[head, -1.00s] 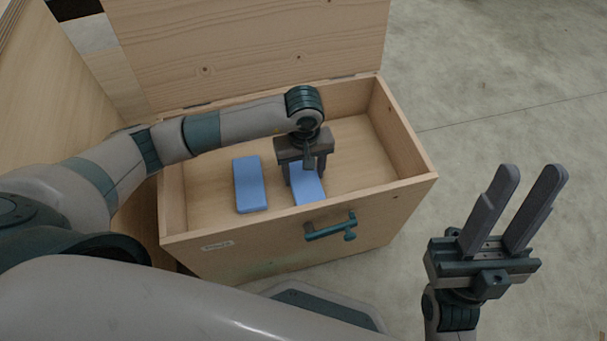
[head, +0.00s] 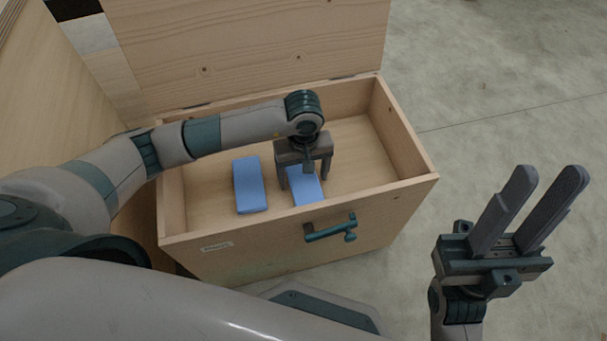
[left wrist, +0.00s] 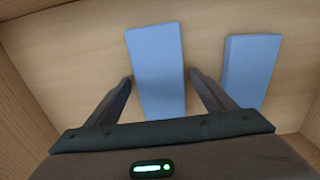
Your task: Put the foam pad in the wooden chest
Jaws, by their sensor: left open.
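Two blue foam pads lie flat on the floor of the open wooden chest (head: 375,224). One pad (head: 306,189) is between the fingers of my left gripper (head: 304,182), which is open with a gap on each side. In the left wrist view this pad (left wrist: 156,65) lies between the spread fingers (left wrist: 160,82), and its near end is hidden by my gripper body. The other pad (head: 249,186) lies to the left in the head view and also shows at the right in the left wrist view (left wrist: 250,68). My right gripper (head: 547,175) is open and empty, outside the chest.
The chest lid (head: 250,45) stands open at the back. A teal handle (head: 331,230) and a small label (head: 217,247) are on the front wall. A wooden panel (head: 60,80) stands at the left. The grey floor (head: 490,90) is bare at the right.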

